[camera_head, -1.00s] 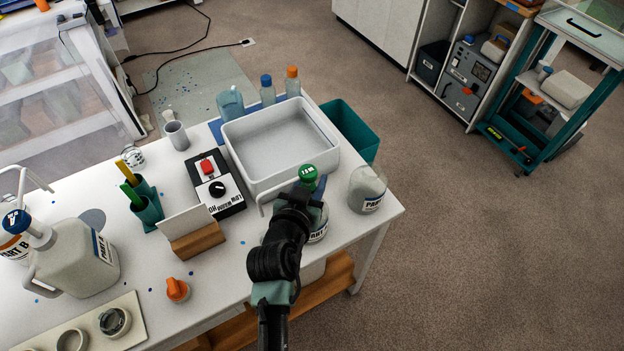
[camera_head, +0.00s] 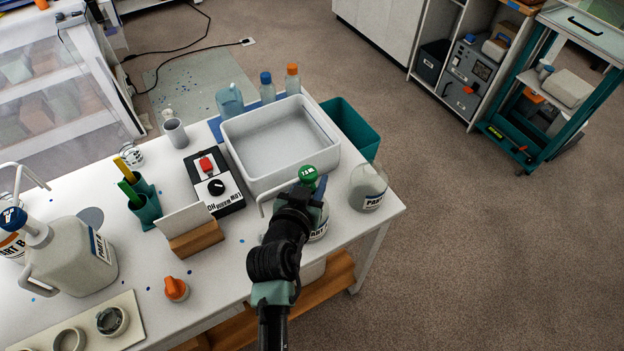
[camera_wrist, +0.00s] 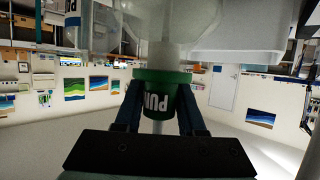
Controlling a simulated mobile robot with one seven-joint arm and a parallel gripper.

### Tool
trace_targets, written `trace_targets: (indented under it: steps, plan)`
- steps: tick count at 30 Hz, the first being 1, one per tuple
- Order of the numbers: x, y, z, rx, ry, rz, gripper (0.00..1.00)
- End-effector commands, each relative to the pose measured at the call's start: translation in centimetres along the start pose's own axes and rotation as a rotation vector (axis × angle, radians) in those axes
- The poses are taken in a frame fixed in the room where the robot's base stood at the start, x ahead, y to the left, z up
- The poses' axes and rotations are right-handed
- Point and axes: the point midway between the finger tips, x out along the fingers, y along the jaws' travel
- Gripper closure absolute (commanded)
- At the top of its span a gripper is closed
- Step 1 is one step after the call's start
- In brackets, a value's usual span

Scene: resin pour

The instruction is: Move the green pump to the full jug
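The green pump (camera_head: 308,174) stands upright at the neck of a jug labelled PART (camera_head: 319,229) at the front right of the table; my arm hides much of that jug. My gripper (camera_wrist: 159,112) has its two dark blue fingers on either side of the green pump collar (camera_wrist: 162,84), which they appear to touch. A translucent jug (camera_head: 367,190) labelled PART A, with no pump on it, stands just to the right. At the left, a large jug (camera_head: 78,262) and a PART B jug (camera_head: 12,246) stand close together, with a blue pump (camera_head: 15,218) over them.
A white tub (camera_head: 237,135) lies close behind the gripper. A black switch box (camera_head: 216,190), a card holder (camera_head: 196,241) and an orange cap (camera_head: 176,289) are left of my arm. A teal bin (camera_head: 353,130) is beyond the table's right edge.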

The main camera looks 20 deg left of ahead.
Motion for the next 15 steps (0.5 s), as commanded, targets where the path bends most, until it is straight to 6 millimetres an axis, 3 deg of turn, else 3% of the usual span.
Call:
trace_targets:
  steps: [1, 5, 15]
  plan:
    - [0.00, -0.01, -0.07, 0.000, 0.001, 0.000, 0.51]
    - [0.00, -0.01, -0.05, 0.000, 0.001, 0.000, 0.29]
    - [-0.18, 0.01, 0.09, 0.000, -0.001, 0.000, 0.29]
